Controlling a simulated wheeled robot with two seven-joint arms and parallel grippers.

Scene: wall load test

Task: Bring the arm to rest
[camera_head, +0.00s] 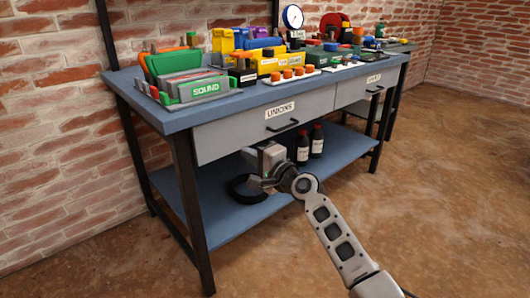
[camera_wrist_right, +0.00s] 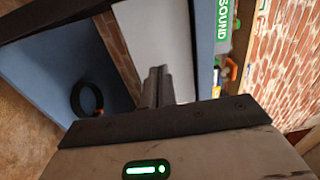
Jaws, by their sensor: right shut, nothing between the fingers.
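My right arm comes in from the lower right in the head view, and its gripper (camera_head: 262,182) is in front of the blue workbench (camera_head: 230,108), below the drawer labelled "UNIONS" (camera_head: 235,128). In the right wrist view the fingers (camera_wrist_right: 157,88) are together with nothing between them. The white drawer front shows behind them in that view. My left gripper is in neither view.
A black ring (camera_head: 246,190) lies on the lower shelf (camera_head: 215,228), partly behind my gripper. Two dark bottles (camera_head: 317,141) stand there too. Tool holders, including a green "SOUND" rack (camera_head: 205,90), crowd the bench top. The floor (camera_head: 440,190) at right is clear.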

